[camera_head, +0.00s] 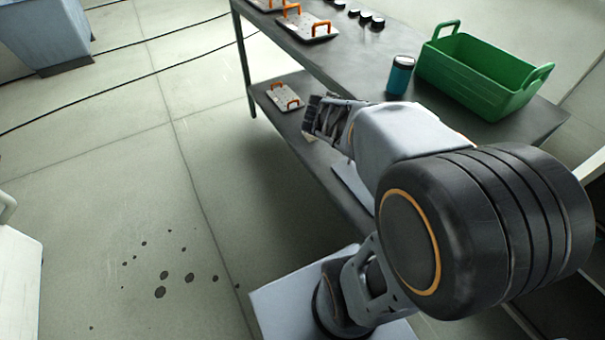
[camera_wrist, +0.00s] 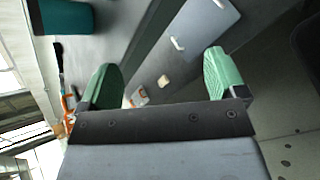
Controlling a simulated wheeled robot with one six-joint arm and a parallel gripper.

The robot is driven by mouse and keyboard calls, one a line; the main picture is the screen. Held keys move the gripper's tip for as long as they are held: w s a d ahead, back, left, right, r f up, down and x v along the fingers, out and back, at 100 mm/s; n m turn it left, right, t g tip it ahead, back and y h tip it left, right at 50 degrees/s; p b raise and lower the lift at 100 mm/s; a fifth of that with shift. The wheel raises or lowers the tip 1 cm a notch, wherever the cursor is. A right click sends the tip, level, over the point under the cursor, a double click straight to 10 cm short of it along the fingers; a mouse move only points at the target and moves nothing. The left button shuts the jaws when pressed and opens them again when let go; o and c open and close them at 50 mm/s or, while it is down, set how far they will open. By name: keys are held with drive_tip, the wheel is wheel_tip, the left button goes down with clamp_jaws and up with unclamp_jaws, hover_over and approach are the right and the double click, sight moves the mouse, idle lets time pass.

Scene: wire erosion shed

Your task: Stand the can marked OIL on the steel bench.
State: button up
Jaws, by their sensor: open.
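A dark grey metal bench (camera_head: 345,62) with a lower shelf runs across the upper right of the head view. A teal can with a dark lid (camera_head: 401,76) stands upright on its top, beside a green crate. No OIL mark can be read on it, and no other can shows. A teal shape, likely this can, is cut off at the top left of the wrist view (camera_wrist: 65,15). My gripper (camera_head: 324,117) is at the bench's front edge, left of the can and apart from it. In the wrist view its green-padded fingers (camera_wrist: 163,82) are apart, with nothing held between them.
The green crate (camera_head: 470,79) has raised handles. Trays with orange handles (camera_head: 309,27) and several black round pieces (camera_head: 365,17) are farther along the bench top. Another tray (camera_head: 286,97) lies on the lower shelf. The floor at left has dark spots (camera_head: 164,275) and cables.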

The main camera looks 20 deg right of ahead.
drive_tip(key=s+a+f+m+y, duration=0.2)
drive_tip(key=a+m+y, duration=0.3)
drive_tip(key=a, duration=0.4)
drive_tip(key=s+a+f+m+t+y, duration=0.1)
drive_tip(key=a+m+y, duration=0.4)
drive_tip(key=a, duration=0.5)
drive_tip(key=shift+s+a+f+y, duration=0.25)
drive_tip(key=shift+s+f+y, duration=0.05)
drive_tip(key=shift+s+f, duration=0.15)
drive_tip(key=shift+r, duration=0.1)
